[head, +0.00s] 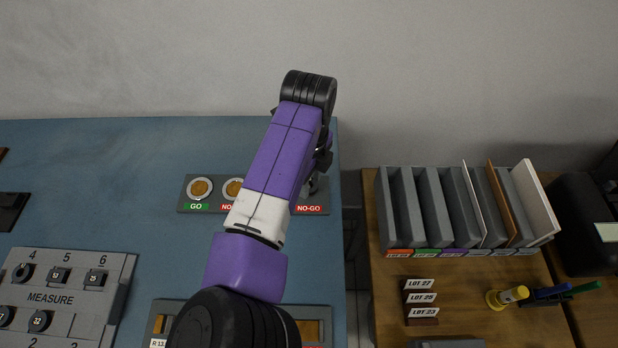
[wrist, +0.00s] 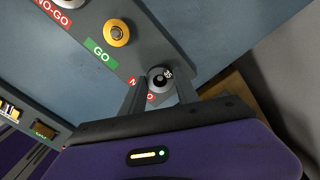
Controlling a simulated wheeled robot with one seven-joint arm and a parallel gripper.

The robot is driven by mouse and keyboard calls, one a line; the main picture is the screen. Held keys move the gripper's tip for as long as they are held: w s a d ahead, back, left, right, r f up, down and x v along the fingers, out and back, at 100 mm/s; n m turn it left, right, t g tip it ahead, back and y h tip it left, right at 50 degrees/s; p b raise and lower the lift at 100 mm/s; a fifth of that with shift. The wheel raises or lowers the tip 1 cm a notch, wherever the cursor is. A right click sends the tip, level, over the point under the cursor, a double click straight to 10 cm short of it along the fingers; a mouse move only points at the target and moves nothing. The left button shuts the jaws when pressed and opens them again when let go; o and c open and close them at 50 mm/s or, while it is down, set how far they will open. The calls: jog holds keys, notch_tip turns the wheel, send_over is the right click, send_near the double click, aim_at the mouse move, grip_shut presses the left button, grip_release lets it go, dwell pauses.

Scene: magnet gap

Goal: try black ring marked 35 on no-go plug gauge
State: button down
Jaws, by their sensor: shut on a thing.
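My gripper (wrist: 160,88) is shut on the black ring marked 35 (wrist: 167,74), which sits between the fingertips in the wrist view. The ring is at the end station of the gauge board (wrist: 165,38), beside a red label (wrist: 150,97) partly covered by a finger. In the head view this label reads NO-GO (head: 309,209). A grey, round shape shows in the ring's middle. I cannot tell whether the ring is around the no-go plug or just above it. In the head view my arm hides the gripper and ring.
A gold-centred GO plug (wrist: 117,32) stands next to the ring. Another GO plug (head: 200,187) is at the board's left end. The MEASURE block (head: 75,272) holds several rings at lower left. Slotted bins (head: 400,205) stand on the wooden table at right.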

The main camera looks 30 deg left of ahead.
jog(key=shift+f, duration=0.15)
jog(key=c, duration=0.8)
grip_release()
jog(key=shift+c, duration=0.2)
jog(key=c, duration=0.5)
jog(key=shift+r+p, duration=1.95)
jog(key=shift+r, duration=0.35)
